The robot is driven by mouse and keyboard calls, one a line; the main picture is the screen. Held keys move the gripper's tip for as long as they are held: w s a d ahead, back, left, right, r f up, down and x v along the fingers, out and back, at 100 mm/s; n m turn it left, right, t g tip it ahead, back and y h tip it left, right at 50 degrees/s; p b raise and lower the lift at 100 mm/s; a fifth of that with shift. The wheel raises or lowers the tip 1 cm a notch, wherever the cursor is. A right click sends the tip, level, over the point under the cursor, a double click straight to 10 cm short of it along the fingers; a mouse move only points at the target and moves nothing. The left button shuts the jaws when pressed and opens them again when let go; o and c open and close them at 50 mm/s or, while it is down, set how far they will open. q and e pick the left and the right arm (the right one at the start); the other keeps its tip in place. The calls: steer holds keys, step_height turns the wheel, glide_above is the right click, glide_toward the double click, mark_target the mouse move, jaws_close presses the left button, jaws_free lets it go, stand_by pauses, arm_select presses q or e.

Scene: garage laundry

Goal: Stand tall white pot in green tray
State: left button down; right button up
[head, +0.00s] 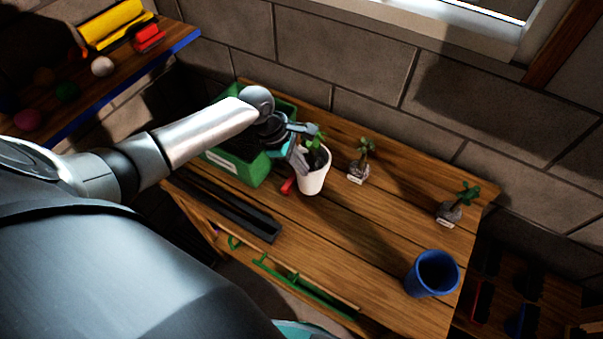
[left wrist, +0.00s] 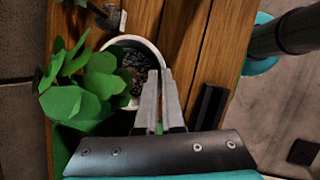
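The tall white pot (head: 314,179), with a leafy green plant in dark soil, stands roughly upright at the right of the green tray (head: 245,172), outside it. My left gripper (head: 304,150) reaches over the tray to the pot. In the left wrist view, the fingers (left wrist: 160,85) are close together at the rim of the white pot (left wrist: 148,44), one over its inside and one outside, apparently pinching the wall. Whether the pot's base touches the table is hard to tell. The arm hides part of the tray. My right gripper is not in view.
Two small plants in grey pots (head: 357,172) (head: 450,212) and a blue cup (head: 432,274) stand right on the wooden table (head: 365,245). A long black tray (head: 232,207) lies at the front left. A shelf (head: 160,60) is at upper left. The table's middle is clear.

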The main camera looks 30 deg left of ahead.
mark_target(309, 184)
arm_select(q)
steer(key=shift+f+b, duration=0.3)
steer(key=shift+f, duration=1.4)
steer(key=c, duration=1)
jaws_free()
steer(key=shift+f, duration=0.15)
steer(key=shift+c, duration=0.2)
